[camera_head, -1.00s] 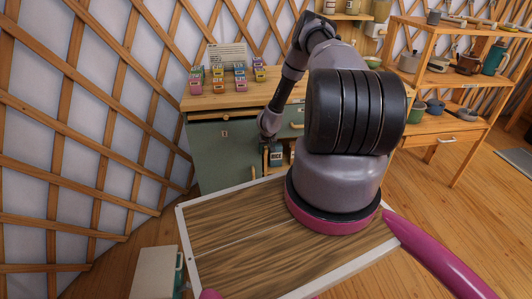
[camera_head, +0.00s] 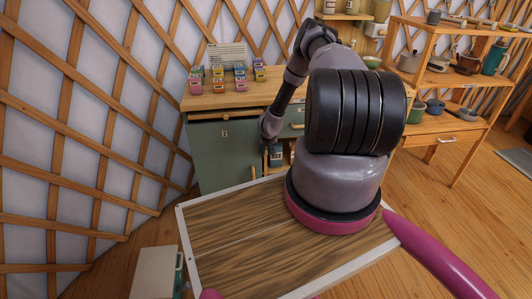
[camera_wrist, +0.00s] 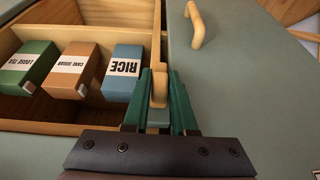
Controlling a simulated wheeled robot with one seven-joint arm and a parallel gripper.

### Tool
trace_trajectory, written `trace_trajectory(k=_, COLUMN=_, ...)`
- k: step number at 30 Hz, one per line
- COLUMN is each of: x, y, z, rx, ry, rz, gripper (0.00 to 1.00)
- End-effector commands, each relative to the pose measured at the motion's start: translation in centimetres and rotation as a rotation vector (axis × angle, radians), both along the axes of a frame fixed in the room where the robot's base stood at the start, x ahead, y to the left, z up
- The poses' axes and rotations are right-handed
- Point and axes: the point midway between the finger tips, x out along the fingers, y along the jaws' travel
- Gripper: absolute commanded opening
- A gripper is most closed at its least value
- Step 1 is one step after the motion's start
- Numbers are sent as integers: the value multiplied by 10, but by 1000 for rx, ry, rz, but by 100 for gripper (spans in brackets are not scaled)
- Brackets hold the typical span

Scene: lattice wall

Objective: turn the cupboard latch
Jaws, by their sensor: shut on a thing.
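The cupboard (camera_head: 222,155) is the grey-green cabinet beyond my arm in the head view. In the wrist view, its latch (camera_wrist: 158,88) is a small light-wood peg at the edge between an open compartment and a green panel (camera_wrist: 240,70). My gripper (camera_wrist: 160,78), with green fingers, is shut on the latch, one finger on each side. The latch's lower end is partly hidden between the fingers. In the head view my wrist hangs low in front of the cupboard, and the fingers are too small to make out.
A curved wooden handle (camera_wrist: 198,25) stands on the panel. Rice (camera_wrist: 122,70), cane sugar (camera_wrist: 76,70) and loose tea (camera_wrist: 30,68) boxes sit in the wooden compartment. Small packets (camera_head: 218,77) stand on the counter. A shelf rack (camera_head: 440,80) is at the right.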

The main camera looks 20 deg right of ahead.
Motion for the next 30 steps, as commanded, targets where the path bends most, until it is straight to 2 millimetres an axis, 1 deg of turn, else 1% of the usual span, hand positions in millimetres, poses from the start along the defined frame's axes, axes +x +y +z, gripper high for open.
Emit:
trace_trajectory(k=8, x=-1, y=-3, z=0, rx=141, ry=-40, rz=-6, gripper=0)
trace_trajectory(k=30, x=0, y=-2, z=-1, rx=806, ry=-235, rz=-10, gripper=0)
